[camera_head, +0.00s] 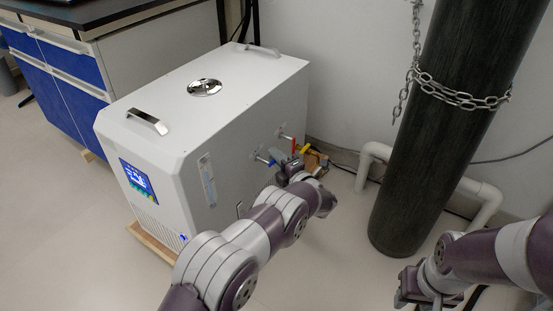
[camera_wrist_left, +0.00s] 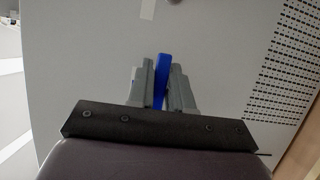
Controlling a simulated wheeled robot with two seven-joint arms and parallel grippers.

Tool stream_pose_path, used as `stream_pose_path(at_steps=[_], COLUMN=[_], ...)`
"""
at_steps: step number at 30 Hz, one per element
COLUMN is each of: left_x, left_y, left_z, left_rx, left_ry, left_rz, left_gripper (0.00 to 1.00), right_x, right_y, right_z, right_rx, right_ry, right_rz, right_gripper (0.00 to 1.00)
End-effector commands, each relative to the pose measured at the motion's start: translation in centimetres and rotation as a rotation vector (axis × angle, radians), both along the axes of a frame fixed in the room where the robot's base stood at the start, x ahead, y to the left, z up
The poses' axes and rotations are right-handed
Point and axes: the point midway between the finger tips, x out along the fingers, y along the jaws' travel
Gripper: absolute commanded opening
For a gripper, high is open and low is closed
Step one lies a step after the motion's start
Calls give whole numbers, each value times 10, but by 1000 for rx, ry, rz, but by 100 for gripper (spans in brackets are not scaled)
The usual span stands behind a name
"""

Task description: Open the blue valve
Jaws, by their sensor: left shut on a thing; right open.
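The blue valve (camera_head: 263,160) is on the right side wall of the white box-shaped machine (camera_head: 190,105). Its blue handle (camera_wrist_left: 162,66) stands between the two grey fingers in the left wrist view, with its upper end showing. My left gripper (camera_head: 279,161) is at that side wall and is shut on the blue handle. In the left wrist view the fingers of the left gripper (camera_wrist_left: 162,85) are close on both sides of the handle. My right gripper (camera_head: 418,300) is open and empty at the lower right, away from the machine.
A red handle (camera_head: 293,146) and a yellow handle (camera_head: 304,149) are close to my left gripper. A dark cylinder (camera_head: 440,130) with a chain (camera_head: 460,99) stands to the right. White pipes (camera_head: 364,165) run behind it. Blue drawers (camera_head: 60,85) stand at left.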

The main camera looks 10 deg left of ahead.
Motion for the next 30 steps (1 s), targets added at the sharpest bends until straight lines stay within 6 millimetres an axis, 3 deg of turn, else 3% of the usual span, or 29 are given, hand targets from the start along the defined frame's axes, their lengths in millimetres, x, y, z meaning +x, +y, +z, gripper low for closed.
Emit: stream_pose_path(at_steps=[8, 9, 11, 20, 23, 30], left_x=[0, 0, 0, -2, -11, -56], left_y=[0, 0, 0, -2, -14, -62], left_z=[-1, -1, -1, 1, 5, 6], left_rx=[-1, -1, -1, -1, 0, 1], left_ry=[0, 0, 1, 1, 3, 4], left_rz=[0, 0, 0, 0, -2, -5], left_gripper=[0, 26, 40, 40, 40, 40], right_x=[0, 0, 0, 0, 0, 0], right_y=[0, 0, 0, 0, 0, 0], right_z=[0, 0, 0, 3, 15, 48], right_rx=[0, 0, 0, 0, 0, 0], right_ry=[0, 0, 0, 0, 0, 0], right_rz=[0, 0, 0, 0, 0, 0], right_gripper=[43, 43, 43, 43, 43, 43])
